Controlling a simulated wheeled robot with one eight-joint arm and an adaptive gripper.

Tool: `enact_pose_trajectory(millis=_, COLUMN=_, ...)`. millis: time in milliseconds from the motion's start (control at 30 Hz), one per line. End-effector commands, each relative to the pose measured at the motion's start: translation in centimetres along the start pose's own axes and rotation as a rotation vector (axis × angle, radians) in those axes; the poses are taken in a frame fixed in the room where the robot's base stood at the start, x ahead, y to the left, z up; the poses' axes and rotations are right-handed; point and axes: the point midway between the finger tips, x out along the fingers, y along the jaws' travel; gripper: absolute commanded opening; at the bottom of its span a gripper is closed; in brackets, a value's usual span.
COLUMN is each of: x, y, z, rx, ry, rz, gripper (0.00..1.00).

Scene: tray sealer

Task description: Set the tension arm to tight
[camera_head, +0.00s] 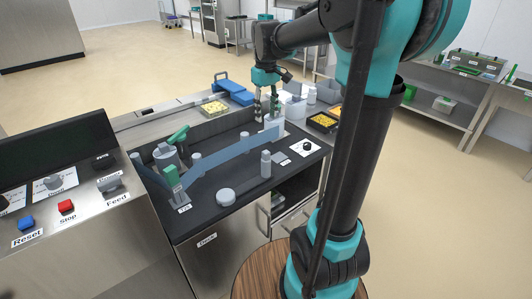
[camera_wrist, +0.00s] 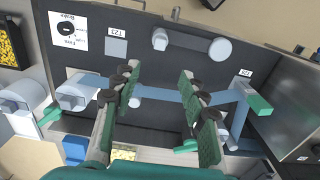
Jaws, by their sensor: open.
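My gripper (camera_head: 267,110) is open and points down over the back right part of the black machine deck (camera_head: 225,175). In the wrist view my gripper (camera_wrist: 160,85) has its fingers wide apart, with the blue film band (camera_wrist: 160,95) passing below and between them; nothing is held. A grey upright with a green handle (camera_head: 172,176) stands at the front left of the deck, beside a small label; its green end (camera_wrist: 259,105) shows at right in the wrist view. A second green handle (camera_head: 178,136) is behind it. I cannot tell which part is the tension arm or read its setting.
The blue film runs across the deck between posts. A grey round knob (camera_head: 226,197) and a post (camera_head: 266,164) stand near the front. A film brake dial (camera_head: 307,147) is at the right.

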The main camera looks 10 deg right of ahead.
Motion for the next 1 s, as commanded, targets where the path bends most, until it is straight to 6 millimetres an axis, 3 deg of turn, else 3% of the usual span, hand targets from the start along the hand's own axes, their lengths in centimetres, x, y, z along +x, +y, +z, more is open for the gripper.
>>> enact_pose_trajectory(millis=167, x=1.8, y=0.0, z=0.0, rx=-0.002, ry=-0.001, rz=-0.001, gripper=0.43)
enact_pose_trajectory(millis=700, x=12.2, y=0.0, z=0.0, rx=0.000, ry=0.000, rz=0.000, gripper=0.43)
enact_pose_trajectory(millis=1000, x=16.3, y=0.0, z=0.0, rx=0.000, ry=0.000, rz=0.000, gripper=0.43)
